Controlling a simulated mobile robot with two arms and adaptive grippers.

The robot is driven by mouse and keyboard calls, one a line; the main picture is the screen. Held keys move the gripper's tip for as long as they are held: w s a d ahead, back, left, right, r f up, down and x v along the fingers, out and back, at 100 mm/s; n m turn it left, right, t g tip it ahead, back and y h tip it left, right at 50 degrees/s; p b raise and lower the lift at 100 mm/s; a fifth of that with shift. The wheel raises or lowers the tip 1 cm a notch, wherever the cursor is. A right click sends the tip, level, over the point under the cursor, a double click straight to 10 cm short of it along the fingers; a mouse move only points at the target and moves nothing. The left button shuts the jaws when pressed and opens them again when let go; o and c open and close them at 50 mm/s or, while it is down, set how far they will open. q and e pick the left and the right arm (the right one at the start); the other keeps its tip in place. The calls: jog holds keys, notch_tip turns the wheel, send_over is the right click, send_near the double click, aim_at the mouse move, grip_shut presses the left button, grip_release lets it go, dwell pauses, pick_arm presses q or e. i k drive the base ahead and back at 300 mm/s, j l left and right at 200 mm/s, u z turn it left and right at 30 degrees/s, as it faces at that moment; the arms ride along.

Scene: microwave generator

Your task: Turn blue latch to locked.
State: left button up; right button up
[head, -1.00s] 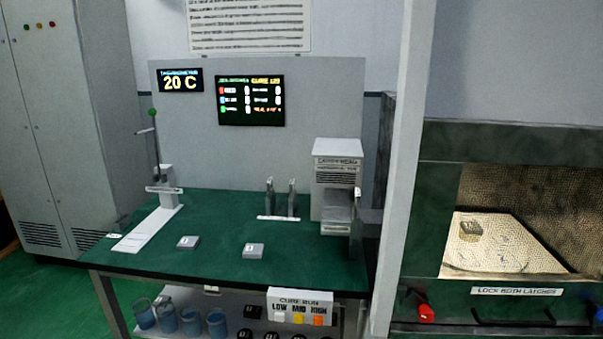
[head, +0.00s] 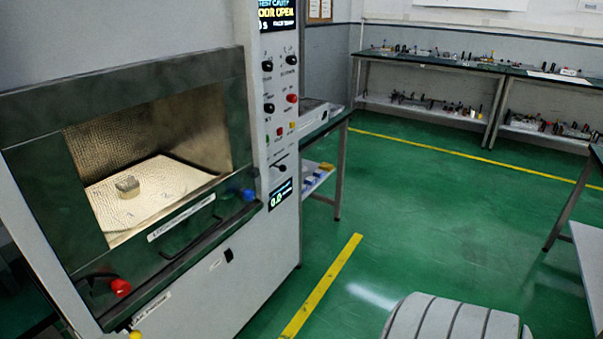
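The blue latch (head: 249,194) is at the right end of the green frame below the microwave's opening. A red latch (head: 121,287) is at the left end of the same frame. A white label (head: 180,219) lies between them, too blurred to read fully now. The display at the top of the control panel shows words that look like "DOOR OPEN" (head: 284,14). Neither of my grippers is in view. The exact angle of the blue latch is too small to tell.
A grey block (head: 127,185) sits on the pale plate inside the cavity (head: 153,196). The control panel (head: 281,110) with black and red knobs is right of the blue latch. Green floor (head: 390,215) with yellow lines is open to the right. Benches (head: 480,72) stand at the back.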

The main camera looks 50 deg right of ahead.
aim_at(247, 195)
jog(key=z, duration=1.4)
jog(key=i+l, duration=0.15)
jog(key=l, duration=0.2)
